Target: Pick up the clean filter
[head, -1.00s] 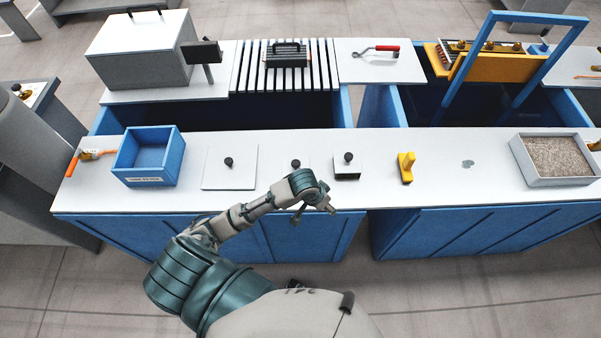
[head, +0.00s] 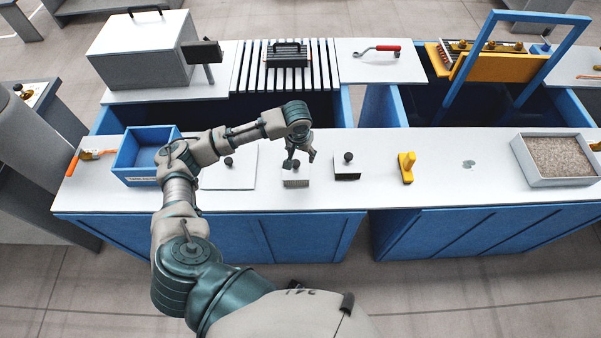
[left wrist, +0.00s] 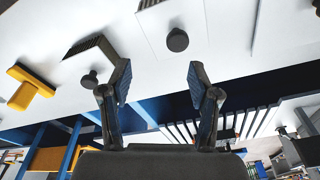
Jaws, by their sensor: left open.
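Two small white-topped filter blocks with black knobs and pleated front sides stand on the near white counter. The left block (head: 296,184) has a grey-brown front; the right block (head: 347,176) looks darker. I cannot tell for certain which is the clean filter. My left gripper (head: 299,160) is open and empty, above the left block and partly hiding it. In the left wrist view the gripper's fingers (left wrist: 160,72) are spread wide. The left block's knob (left wrist: 177,40) shows beyond and between the fingertips, apart from them. My right gripper is out of view.
A flat white plate with a knob (head: 228,162) and a blue bin (head: 171,136) lie to the left. A yellow piece (head: 406,168) and a tray of granules (head: 560,158) are to the right. A dark handled block (head: 287,58) sits on the back slatted rack.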

